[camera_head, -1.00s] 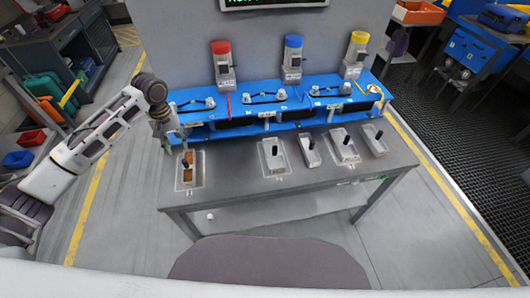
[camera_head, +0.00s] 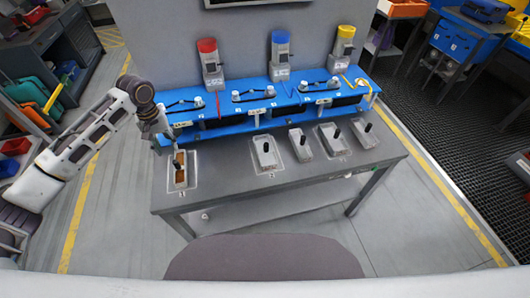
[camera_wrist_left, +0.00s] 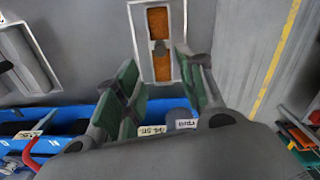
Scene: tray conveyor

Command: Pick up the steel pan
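Several grey metal pans with upright black knobs stand on the right half of the grey table: one (camera_head: 263,158), a second (camera_head: 303,152) and a third (camera_head: 331,144) among them. I cannot tell which is the steel pan. A narrow pan with brown-orange inside and a dark knob (camera_head: 180,179) sits alone at the table's left end; it also shows beyond my fingers in the left wrist view (camera_wrist_left: 158,20). My left gripper (camera_head: 173,140) is just behind and above this pan. In the left wrist view it is open (camera_wrist_left: 158,68), with nothing between its green-padded fingers. My right gripper is not in view.
A blue rack (camera_head: 255,122) runs along the table's back. Red (camera_head: 209,60), blue (camera_head: 280,52) and yellow-topped (camera_head: 342,46) dispensers stand behind it. The grey table (camera_head: 223,180) is bare between the left pan and the others.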

